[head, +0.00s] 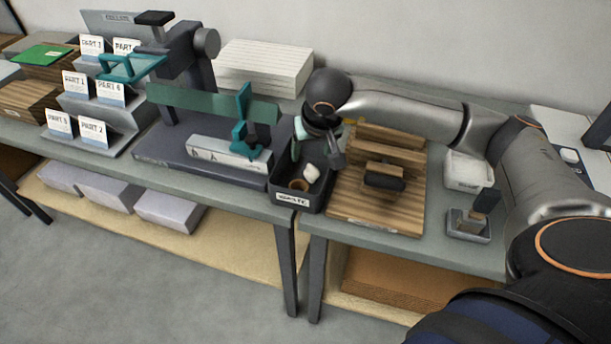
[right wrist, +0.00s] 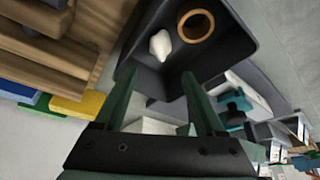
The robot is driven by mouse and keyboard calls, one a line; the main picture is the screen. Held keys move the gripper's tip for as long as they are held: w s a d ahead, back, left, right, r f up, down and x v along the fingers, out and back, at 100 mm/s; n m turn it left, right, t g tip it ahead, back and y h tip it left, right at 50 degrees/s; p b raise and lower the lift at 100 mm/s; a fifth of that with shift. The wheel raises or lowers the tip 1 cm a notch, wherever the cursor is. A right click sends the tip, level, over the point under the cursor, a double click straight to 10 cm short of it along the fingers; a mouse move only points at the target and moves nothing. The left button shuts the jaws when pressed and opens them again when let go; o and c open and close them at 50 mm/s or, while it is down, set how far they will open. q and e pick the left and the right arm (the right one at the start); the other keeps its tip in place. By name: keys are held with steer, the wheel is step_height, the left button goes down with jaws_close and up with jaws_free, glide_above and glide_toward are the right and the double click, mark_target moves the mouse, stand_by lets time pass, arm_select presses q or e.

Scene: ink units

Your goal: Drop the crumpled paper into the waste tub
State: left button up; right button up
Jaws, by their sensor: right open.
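The waste tub (head: 318,203) is a dark open box with a white label on its front, standing between the grey machine and the wooden board. The crumpled paper (head: 311,172), a small white lump, lies inside the tub beside a brown ring (head: 299,185). In the right wrist view, the paper (right wrist: 160,45) rests on the floor of the tub (right wrist: 232,52), apart from the ring (right wrist: 195,26). My right gripper (head: 316,150) is above the tub, its fingers spread and empty. Its fingers (right wrist: 158,85) show in the right wrist view, with nothing between them. My left gripper is out of view.
The wooden board (head: 392,215) with a dark-handled block stands right of the tub. A white bin (head: 468,170) and a small stamp pad (head: 468,224) are further right. The grey machine (head: 205,160) with teal parts is left. A white paper stack (head: 262,70) stands behind.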

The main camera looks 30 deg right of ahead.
steer(key=v, duration=1.2)
steer(key=shift+s+r, duration=0.15)
steer(key=shift+r, duration=0.1)
